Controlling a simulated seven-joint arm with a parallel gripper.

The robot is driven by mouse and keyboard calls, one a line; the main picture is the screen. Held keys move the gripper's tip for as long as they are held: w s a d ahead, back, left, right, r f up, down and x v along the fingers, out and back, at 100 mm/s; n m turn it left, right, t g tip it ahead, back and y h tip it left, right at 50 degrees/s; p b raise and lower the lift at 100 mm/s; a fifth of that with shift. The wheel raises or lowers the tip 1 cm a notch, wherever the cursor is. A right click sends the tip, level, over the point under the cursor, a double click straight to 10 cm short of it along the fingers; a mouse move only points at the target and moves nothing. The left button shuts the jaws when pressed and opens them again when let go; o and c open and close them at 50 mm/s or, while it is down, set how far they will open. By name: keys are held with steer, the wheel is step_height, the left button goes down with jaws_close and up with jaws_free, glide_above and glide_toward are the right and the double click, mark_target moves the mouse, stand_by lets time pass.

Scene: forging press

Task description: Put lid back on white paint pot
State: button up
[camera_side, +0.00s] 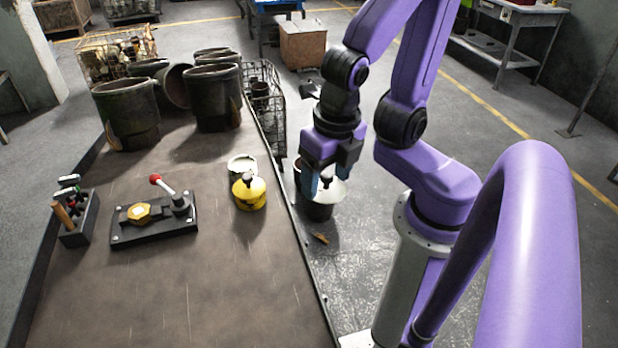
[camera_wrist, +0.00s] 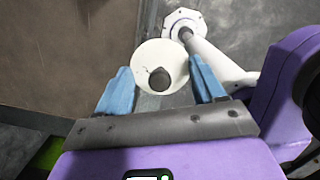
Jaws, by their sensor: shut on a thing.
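The white paint pot (camera_side: 242,163) stands on the table near its right edge, open at the top with a pale inside. A white round lid (camera_side: 333,193) with a dark knob is at my gripper (camera_side: 325,182), out past the table's right edge. In the wrist view the lid (camera_wrist: 150,52) and its knob (camera_wrist: 160,79) show between the two blue fingers (camera_wrist: 160,80). My gripper is shut on the lid; exactly where the fingers touch it is not clear. The lid is apart from the pot, to its right in the side view.
A yellow pot (camera_side: 249,194) with a dark knob stands just in front of the white pot. A toggle clamp (camera_side: 155,220), a tool holder (camera_side: 78,222) and large dark crucibles (camera_side: 213,98) share the table (camera_side: 190,290). A dark bucket (camera_side: 319,211) shows below the lid.

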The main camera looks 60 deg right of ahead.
steer(key=shift+s+d+r, duration=0.1)
steer(key=shift+s+r, duration=0.05)
steer(key=shift+s, duration=0.05)
steer(key=w, duration=0.1)
steer(key=w+a, duration=0.1)
steer(key=w, duration=0.2)
steer(key=shift+w+a+r, duration=0.2)
steer(key=shift+w+a, duration=0.05)
steer(key=shift+w, duration=0.05)
steer(key=w+d+f, duration=0.2)
steer(key=w+d, duration=0.2)
steer(key=w, duration=0.7)
steer(key=w+d+f, duration=0.1)
steer(key=w+d, duration=0.4)
steer(key=w, duration=0.5)
steer(key=shift+w+a+f, duration=0.1)
steer(key=shift+a+f, duration=0.05)
steer(key=shift+f, duration=1.4)
steer(key=shift+a+f, duration=0.1)
steer(key=shift+f, duration=1.45)
steer(key=shift+f, duration=0.1)
steer(key=shift+c, duration=0.2)
steer(key=o, duration=1.1)
steer(key=shift+o, duration=0.4)
